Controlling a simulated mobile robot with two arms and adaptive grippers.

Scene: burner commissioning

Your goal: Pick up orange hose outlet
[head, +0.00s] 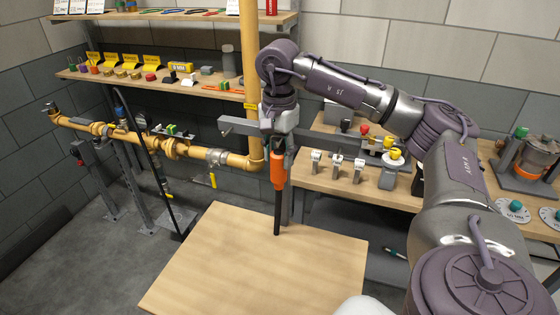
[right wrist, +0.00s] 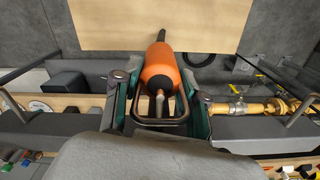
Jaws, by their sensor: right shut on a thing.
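The orange hose outlet (head: 277,170) hangs upright below my right gripper (head: 277,138) in the head view, with a long black tube under its orange body. Its lower tip shows over the far part of the wooden table top. In the right wrist view the orange outlet (right wrist: 160,70) sits between the fingers of my right gripper (right wrist: 158,105), which are shut on it. The black tube runs away from the orange body toward the wooden surface. I cannot tell whether the tip touches the table. My left gripper is not in view.
A bare wooden table top (head: 250,270) fills the front middle. A yellow gas pipe (head: 250,60) rises just left of the gripper and joins a valve line. Shelves (head: 150,80) with small parts stand behind. A workbench (head: 340,187) with fittings is at right.

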